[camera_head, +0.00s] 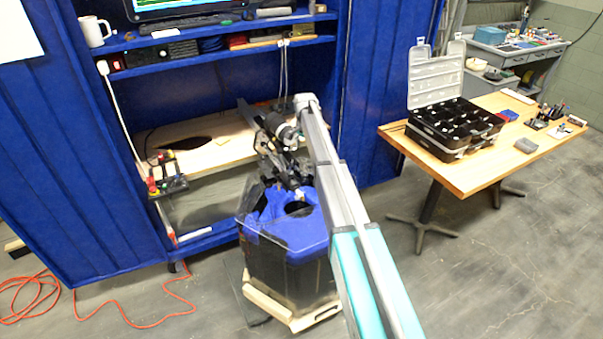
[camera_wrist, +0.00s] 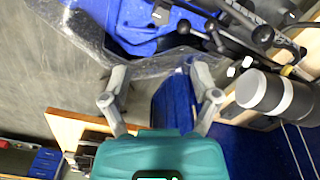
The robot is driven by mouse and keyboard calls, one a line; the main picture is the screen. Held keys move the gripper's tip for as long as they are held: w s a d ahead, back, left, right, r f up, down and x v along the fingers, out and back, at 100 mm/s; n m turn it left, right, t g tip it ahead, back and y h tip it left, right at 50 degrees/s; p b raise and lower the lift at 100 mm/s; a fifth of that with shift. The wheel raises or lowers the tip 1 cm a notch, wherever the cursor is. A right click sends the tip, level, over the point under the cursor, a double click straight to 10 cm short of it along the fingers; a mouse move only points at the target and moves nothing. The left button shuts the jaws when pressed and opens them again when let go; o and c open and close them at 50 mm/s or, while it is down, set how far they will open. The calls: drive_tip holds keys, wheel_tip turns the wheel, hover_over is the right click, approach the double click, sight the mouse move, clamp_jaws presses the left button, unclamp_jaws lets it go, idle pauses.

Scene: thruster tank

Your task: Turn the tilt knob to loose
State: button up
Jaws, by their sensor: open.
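A tank (camera_head: 288,265) with clear walls, dark contents and a blue top (camera_head: 290,225) stands on the floor in front of the blue enclosure. A dark thruster rig (camera_head: 275,135) sits above its back edge, partly hidden by my arm. In the wrist view, black round knobs (camera_wrist: 262,36) on rods show at the upper right, beside a black cylinder with a white band (camera_wrist: 275,95). I cannot tell which knob is the tilt knob, or its setting. My gripper (camera_wrist: 155,70) is open, with nothing between its fingers; the knobs lie beyond and to the right of them.
The clear tank rim (camera_wrist: 150,65) and blue lid (camera_wrist: 125,22) are close to my fingertips in the wrist view. A wooden table (camera_head: 470,170) with a black organizer case (camera_head: 455,128) stands right. An orange cord (camera_head: 130,310) lies on the floor left.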

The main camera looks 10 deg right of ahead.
sight(305, 175)
drive_tip(key=shift+f, duration=0.15)
wheel_tip(305, 175, down, 14)
drive_tip(key=b, duration=1.4)
drive_tip(key=shift+r, duration=0.25)
drive_tip(key=shift+c, duration=0.2)
